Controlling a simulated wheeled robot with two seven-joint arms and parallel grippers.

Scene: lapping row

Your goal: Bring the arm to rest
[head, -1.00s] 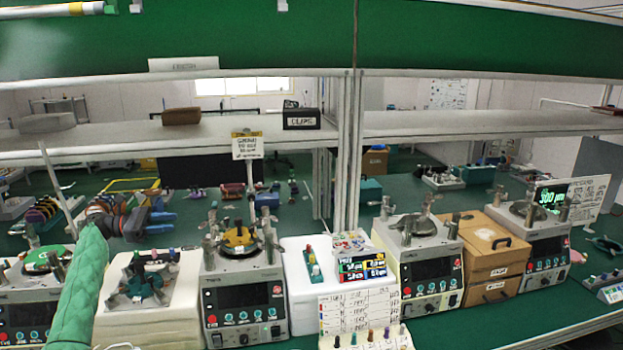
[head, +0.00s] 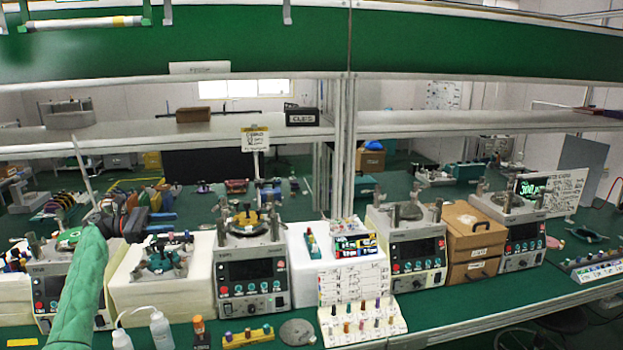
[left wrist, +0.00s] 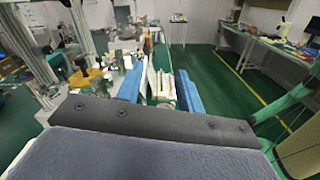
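My left arm, in a green sleeve, comes up from the lower left of the head view. My left gripper (head: 172,221) points right, in front of the shelf posts and above the left machines. Its two blue fingers stand apart with nothing held between them. The left wrist view also shows the left gripper (left wrist: 160,82) open, with bench items visible beyond the gap. My right gripper is in neither view.
A row of lapping machines, among them a middle one (head: 252,284) and one further right (head: 407,256), stands on the green bench. A wooden drawer box (head: 473,241), small bottles (head: 160,330) and a peg rack (head: 362,322) are there too. A shelf (head: 220,134) runs behind.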

